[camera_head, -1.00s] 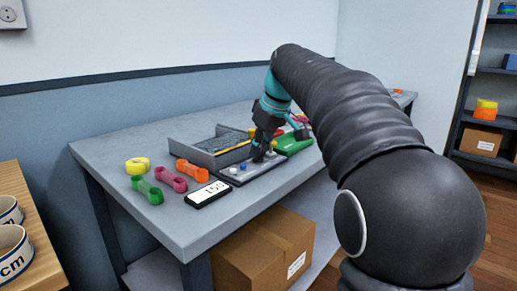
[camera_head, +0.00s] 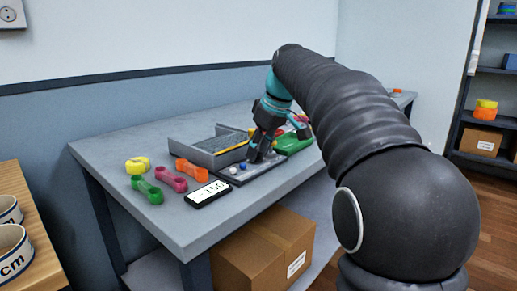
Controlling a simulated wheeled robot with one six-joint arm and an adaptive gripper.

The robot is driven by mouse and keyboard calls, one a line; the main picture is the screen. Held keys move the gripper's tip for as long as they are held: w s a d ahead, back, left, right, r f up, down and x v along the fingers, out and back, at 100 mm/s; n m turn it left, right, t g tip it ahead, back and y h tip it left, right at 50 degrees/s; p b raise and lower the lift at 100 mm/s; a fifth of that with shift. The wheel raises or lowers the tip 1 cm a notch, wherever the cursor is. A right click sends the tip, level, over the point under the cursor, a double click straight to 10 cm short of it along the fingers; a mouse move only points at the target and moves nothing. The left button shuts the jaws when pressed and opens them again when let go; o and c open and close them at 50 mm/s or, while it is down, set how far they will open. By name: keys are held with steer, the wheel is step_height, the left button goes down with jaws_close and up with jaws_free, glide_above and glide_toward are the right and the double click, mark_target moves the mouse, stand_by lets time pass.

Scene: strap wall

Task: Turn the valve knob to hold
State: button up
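My gripper (camera_head: 260,151) points down over a dark grey panel (camera_head: 257,169) on the grey bench. Its fingertips are at or just above the panel's surface, and I cannot tell whether they touch anything. A white button (camera_head: 233,171) and a blue button (camera_head: 243,166) show on the panel to the left of the fingers. I cannot make out the valve knob; it may be hidden behind the gripper. The finger opening is too small to judge. A small display (camera_head: 208,194) in front of the panel shows dark characters on white.
A grey tray (camera_head: 185,146) stands behind the panel. Yellow (camera_head: 138,165), green (camera_head: 147,190), pink (camera_head: 171,178) and orange (camera_head: 192,170) parts lie on the left. A green piece (camera_head: 293,143) lies right of the gripper. The bench's front left (camera_head: 175,228) is clear.

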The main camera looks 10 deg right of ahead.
steer(key=shift+r, duration=0.15)
steer(key=v, duration=1.1)
steer(key=shift+s+r, duration=0.2)
steer(key=shift+r, duration=0.1)
steer(key=shift+d, duration=0.15)
steer(key=s+a+f+m+t+h, duration=0.2)
steer(key=s+f+m, duration=0.5)
steer(key=s+f, duration=1.9)
step_height(320, 180, down, 3)
steer(key=shift+s+a+f+h, duration=0.15)
steer(key=shift+s+a+h, duration=0.15)
steer(key=shift+s+a, duration=0.1)
